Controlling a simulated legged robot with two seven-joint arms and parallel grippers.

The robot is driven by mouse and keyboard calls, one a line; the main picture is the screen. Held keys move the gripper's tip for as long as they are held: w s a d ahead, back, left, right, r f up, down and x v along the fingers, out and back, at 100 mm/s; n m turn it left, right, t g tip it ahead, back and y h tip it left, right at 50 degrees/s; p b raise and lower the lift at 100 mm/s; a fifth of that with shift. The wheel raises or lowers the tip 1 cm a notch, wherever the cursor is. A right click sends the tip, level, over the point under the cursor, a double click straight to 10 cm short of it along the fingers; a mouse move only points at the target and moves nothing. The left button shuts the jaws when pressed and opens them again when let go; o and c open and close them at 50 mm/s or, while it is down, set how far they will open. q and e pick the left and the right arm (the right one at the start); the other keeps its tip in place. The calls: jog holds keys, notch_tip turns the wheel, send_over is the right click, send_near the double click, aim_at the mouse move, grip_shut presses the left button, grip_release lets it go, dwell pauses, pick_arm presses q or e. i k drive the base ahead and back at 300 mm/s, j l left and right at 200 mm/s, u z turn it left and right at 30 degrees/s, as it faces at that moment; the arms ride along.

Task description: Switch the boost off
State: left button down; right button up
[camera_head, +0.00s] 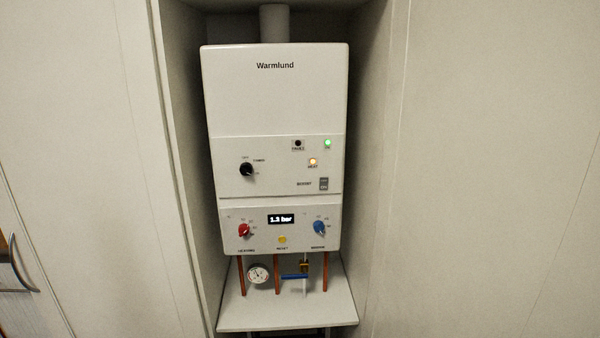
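A white Warmlund boiler (275,100) hangs in a recess at the middle of the view. Its boost switch (324,184) is a small grey rocker at the lower right of the middle panel, beside the label BOOST. The rocker is too small to tell which way it is tipped. A green lamp (327,143) and an orange lamp (312,161) are lit above it. Neither of my grippers shows in the head view.
A black timer knob (246,169), red knob (243,230), blue knob (319,228), yellow reset button (282,240) and display (281,219) reading 1.3 bar share the front. Copper pipes, a gauge (258,273) and a blue-handled valve (295,276) sit below. Recess walls flank the boiler.

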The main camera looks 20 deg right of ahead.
aim_at(324, 181)
jog(key=i+z, duration=0.3)
jog(key=z, duration=0.2)
jog(key=i+j+z, duration=0.25)
jog(key=z, duration=0.2)
jog(key=i+j+z, duration=0.2)
jog(key=z, duration=0.3)
jog(key=i+j+z, duration=0.15)
jog(key=j+z, duration=0.2)
jog(key=z, duration=0.15)
jog(key=i+j+z, duration=0.1)
jog(key=j+z, duration=0.85)
jog(key=i+l, duration=0.05)
jog(key=l, duration=0.05)
